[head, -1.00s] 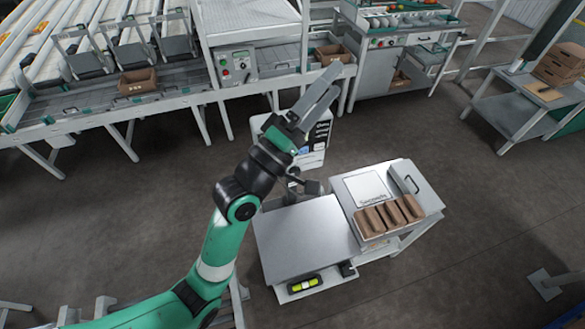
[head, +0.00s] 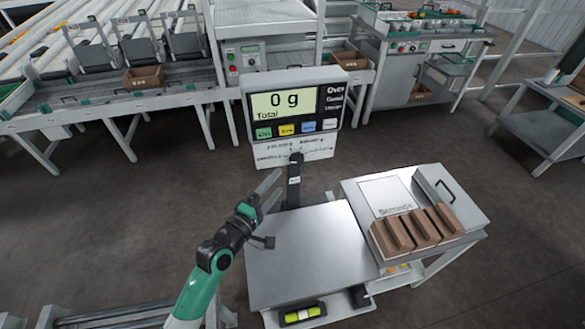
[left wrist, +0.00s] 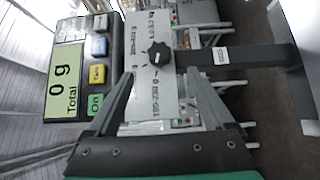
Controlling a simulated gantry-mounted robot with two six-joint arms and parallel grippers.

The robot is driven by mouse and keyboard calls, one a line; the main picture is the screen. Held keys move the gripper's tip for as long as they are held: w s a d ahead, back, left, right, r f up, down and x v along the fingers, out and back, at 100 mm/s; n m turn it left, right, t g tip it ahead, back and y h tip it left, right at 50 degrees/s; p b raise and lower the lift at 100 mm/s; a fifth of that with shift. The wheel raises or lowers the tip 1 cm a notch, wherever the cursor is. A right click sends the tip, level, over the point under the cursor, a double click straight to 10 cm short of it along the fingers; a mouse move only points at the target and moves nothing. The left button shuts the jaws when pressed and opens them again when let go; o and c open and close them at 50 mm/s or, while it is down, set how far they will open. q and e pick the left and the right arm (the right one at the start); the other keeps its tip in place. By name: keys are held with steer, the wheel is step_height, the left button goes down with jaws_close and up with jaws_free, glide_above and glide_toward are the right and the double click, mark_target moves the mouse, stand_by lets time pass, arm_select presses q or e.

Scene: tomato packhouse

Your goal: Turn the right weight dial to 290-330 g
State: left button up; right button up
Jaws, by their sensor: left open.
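A white dial plate (head: 270,152) hangs under the scale display (head: 292,104), which reads "0 g Total". Its black dial knob (head: 296,157) also shows in the left wrist view (left wrist: 159,54), with printed gram ranges around it that are too small to read surely. I see only one knob. My left gripper (head: 276,181) is open and empty, below and to the left of the knob in the head view. In the left wrist view its two fingers (left wrist: 160,76) are apart, with the knob between and beyond them, apparently untouched. My right gripper is not in view.
To the right, a side table (head: 352,190) holds several brown cartons (head: 420,229). A conveyor line (head: 110,100) runs along the back left. The floor between is clear.

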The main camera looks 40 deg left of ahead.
mark_target(295, 163)
arm_select(q)
steer(key=b+x, duration=0.2)
steer(key=x, duration=0.6)
steer(key=shift+w+b, duration=0.25)
steer(key=shift+b, duration=0.1)
steer(key=shift+w+a, duration=0.1)
steer(key=shift+w, duration=0.25)
